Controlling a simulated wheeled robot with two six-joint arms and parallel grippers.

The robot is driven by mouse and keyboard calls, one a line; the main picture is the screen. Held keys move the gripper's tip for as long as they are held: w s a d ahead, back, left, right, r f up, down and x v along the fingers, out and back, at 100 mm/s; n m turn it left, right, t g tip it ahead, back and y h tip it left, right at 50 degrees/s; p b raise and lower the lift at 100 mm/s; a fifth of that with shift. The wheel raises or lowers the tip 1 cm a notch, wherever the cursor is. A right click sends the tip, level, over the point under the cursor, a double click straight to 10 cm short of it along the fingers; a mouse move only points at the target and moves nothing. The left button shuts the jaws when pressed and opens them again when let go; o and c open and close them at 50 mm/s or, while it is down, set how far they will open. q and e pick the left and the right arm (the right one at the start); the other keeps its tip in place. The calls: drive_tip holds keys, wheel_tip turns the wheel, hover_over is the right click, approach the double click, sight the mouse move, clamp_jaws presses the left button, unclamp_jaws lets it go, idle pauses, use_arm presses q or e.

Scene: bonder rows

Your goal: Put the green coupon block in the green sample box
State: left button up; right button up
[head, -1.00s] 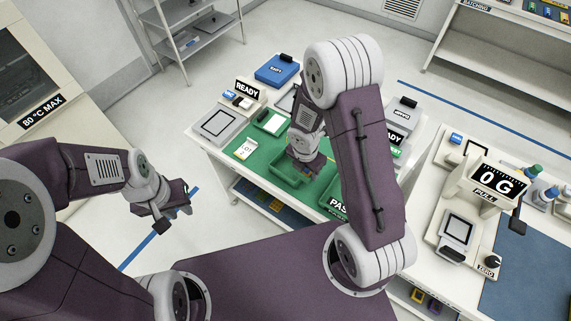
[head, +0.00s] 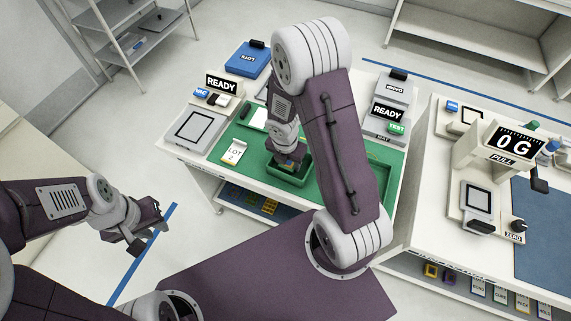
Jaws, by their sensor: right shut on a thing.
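The green sample box (head: 302,178) is an open-topped tray on the green mat of the middle bench. My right gripper (head: 290,163) points down over this box, low at its opening. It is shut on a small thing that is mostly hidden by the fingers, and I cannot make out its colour. I do not see a green coupon block lying loose anywhere. My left gripper (head: 150,228) hangs over the floor at the left, away from the bench, with its fingers apart and empty.
A LOT 2 card (head: 236,151) stands left of the box. Grey devices with READY signs (head: 221,83) flank the mat, and a blue device (head: 248,58) is at the back. A pull tester (head: 500,145) stands on the right bench. My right upper arm hides part of the mat.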

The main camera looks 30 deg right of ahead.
sight(288, 168)
drive_tip(key=shift+s+d+f, duration=0.1)
drive_tip(key=shift+s+d, duration=0.3)
drive_tip(key=shift+d, duration=0.05)
drive_tip(key=o, duration=1.4)
drive_tip(key=shift+d, duration=0.1)
drive_tip(key=shift+o, duration=0.8)
drive_tip(key=shift+w+a, duration=0.2)
drive_tip(key=shift+a, duration=0.1)
wheel_tip(288, 168, up, 12)
drive_tip(key=s+a+p, duration=0.1)
drive_tip(key=p, duration=0.6)
use_arm(q)
wheel_tip(288, 168, up, 7)
drive_tip(key=shift+s+d, duration=0.25)
drive_tip(key=shift+d, duration=0.15)
use_arm(e)
drive_tip(key=s+a+r+m, duration=0.1)
drive_tip(key=s+r+m, duration=0.2)
drive_tip(key=m, duration=1)
drive_tip(key=s+a+r+m+y, duration=0.1)
drive_tip(key=s+a+r+m, duration=0.1)
drive_tip(key=m, duration=1)
drive_tip(key=shift+s+a+r+m+y, duration=0.35)
drive_tip(key=shift+s+r, duration=0.2)
drive_tip(key=shift+s, duration=0.65)
